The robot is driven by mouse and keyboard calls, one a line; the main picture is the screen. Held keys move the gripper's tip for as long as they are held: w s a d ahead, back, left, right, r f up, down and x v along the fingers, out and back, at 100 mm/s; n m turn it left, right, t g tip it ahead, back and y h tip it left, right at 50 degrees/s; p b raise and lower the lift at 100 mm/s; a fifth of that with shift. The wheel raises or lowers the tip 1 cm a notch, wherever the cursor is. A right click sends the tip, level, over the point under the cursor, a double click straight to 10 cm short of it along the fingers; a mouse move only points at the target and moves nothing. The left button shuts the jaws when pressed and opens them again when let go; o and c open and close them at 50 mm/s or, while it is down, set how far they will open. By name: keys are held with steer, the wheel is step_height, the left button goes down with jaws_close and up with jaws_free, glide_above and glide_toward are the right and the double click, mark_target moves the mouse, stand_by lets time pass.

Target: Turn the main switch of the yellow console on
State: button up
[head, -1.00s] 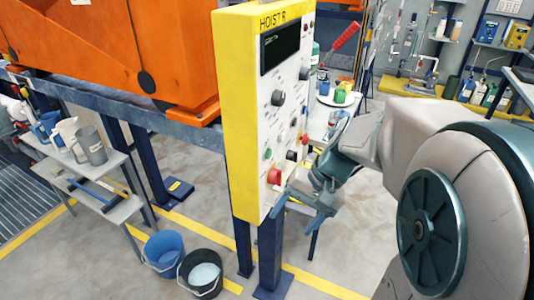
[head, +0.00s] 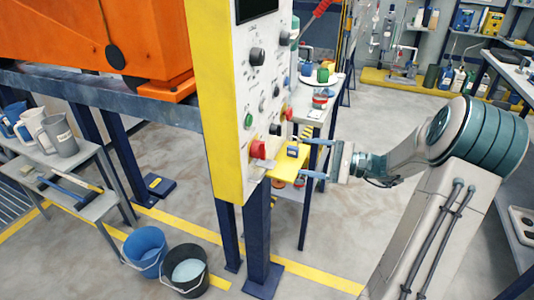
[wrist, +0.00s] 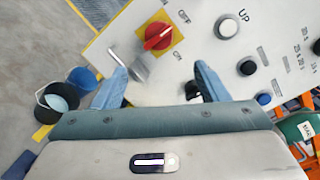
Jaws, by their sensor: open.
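The yellow console (head: 212,100) stands left of my gripper (head: 303,158) in the head view, its pale control panel facing right. A red rotary knob (head: 258,150) sits low on the panel. In the wrist view this red switch (wrist: 158,36) is on a yellow plate, with OFF and ON lettering beside it. A pale mark runs slantwise across the knob; I cannot tell its setting surely. My gripper also shows in the wrist view (wrist: 160,62), with blue fingers spread and nothing between them.
A metal lever-like piece (wrist: 140,68) is close to the left finger. Other knobs and buttons, such as a white one by UP (wrist: 228,27), sit to the right. Two buckets (head: 146,248) (head: 188,272) stand on the floor. An orange machine (head: 90,45) is behind the console.

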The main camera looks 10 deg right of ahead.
mark_target(265, 150)
steer(key=x, duration=1.2)
steer(key=shift+a, duration=0.15)
steer(key=shift+r, duration=0.1)
steer(key=c, duration=0.9)
